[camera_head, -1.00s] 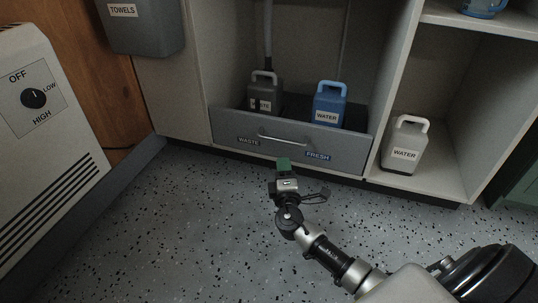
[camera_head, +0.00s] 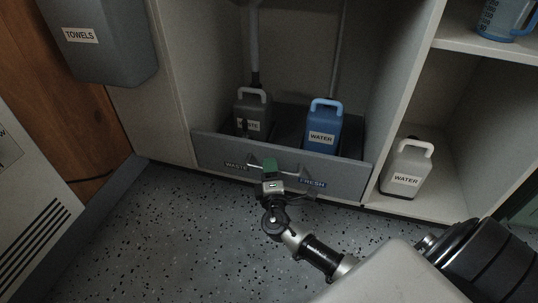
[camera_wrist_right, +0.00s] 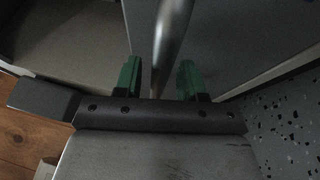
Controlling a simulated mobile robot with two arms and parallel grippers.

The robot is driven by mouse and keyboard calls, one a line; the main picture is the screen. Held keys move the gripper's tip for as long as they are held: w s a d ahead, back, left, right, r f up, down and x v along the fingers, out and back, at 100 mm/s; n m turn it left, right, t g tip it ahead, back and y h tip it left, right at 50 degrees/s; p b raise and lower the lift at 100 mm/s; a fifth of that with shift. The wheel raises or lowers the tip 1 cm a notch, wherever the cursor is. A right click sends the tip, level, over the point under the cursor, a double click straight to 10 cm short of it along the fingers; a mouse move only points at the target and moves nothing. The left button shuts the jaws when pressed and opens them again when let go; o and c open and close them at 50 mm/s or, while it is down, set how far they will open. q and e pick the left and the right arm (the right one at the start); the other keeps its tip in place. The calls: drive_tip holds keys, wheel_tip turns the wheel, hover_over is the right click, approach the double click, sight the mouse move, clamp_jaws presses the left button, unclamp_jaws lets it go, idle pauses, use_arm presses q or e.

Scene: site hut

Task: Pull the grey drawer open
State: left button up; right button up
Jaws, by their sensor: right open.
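The grey drawer (camera_head: 215,149) sits low in the cabinet, its front marked WASTE and FRESH. Its metal bar handle (camera_head: 254,163) is partly hidden behind my right gripper in the head view. My right gripper (camera_head: 269,164) is at the middle of the drawer front. In the right wrist view the green fingers of my right gripper (camera_wrist_right: 159,78) are open, with the handle bar (camera_wrist_right: 172,40) running between them. I cannot tell whether they touch it. My left gripper is not in view.
A grey WASTE jug (camera_head: 252,112) and a blue WATER jug (camera_head: 322,128) stand in the drawer. A pale WATER jug (camera_head: 404,172) stands in the right compartment. A towel dispenser (camera_head: 100,45) hangs at left. The speckled floor (camera_head: 160,225) before the drawer is clear.

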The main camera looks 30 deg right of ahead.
drive_tip(key=shift+c, duration=0.9)
clamp_jaws()
